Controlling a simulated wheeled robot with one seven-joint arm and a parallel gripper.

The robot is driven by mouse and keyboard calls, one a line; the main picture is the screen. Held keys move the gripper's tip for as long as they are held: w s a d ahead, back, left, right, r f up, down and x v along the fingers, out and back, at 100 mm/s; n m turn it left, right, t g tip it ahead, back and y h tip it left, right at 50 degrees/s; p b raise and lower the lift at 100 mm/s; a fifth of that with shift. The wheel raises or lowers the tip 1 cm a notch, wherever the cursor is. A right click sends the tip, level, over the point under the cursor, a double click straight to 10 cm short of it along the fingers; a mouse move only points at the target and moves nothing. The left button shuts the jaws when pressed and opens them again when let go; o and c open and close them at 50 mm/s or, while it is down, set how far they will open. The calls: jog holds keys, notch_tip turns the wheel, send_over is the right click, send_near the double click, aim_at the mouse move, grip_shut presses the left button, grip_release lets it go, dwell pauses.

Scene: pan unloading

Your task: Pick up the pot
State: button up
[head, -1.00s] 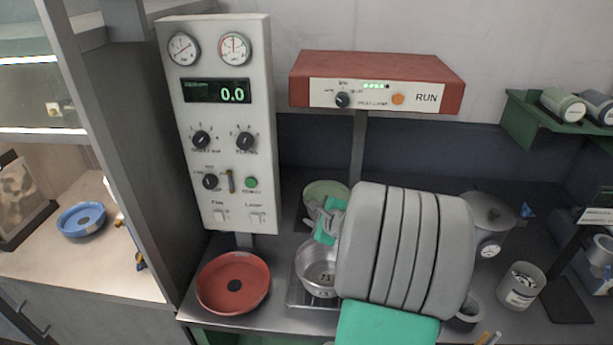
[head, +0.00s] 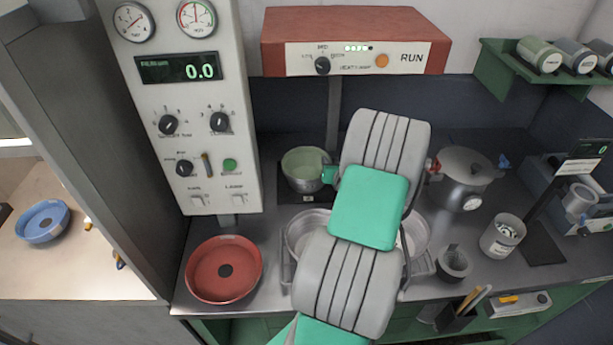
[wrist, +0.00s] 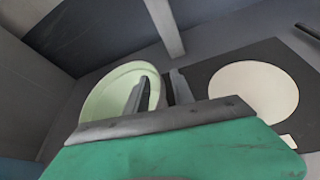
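A light green pot (head: 303,164) stands upright at the back of the counter, behind my arm in the head view. In the wrist view the pot (wrist: 95,92) is at the left, its open rim tilted in the picture. My gripper (wrist: 158,92) is at the pot's right side, with its two dark fingers apart. One finger overlaps the pot's opening and the other is outside the rim. I cannot tell whether either finger touches the wall. In the head view the fingertips are hidden, and only part of the teal hand (head: 329,175) shows beside the pot.
A red dish (head: 224,283) lies at front left. A metal pan (head: 297,235) is partly hidden under my arm. A lidded pot with a gauge (head: 462,192) stands right. The control panel (head: 205,140) rises left of the green pot; a red-topped box (head: 355,55) is above.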

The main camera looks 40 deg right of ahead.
jog(key=shift+a+r, duration=0.1)
grip_shut()
jog(key=shift+s, duration=0.1)
dwell(1.1)
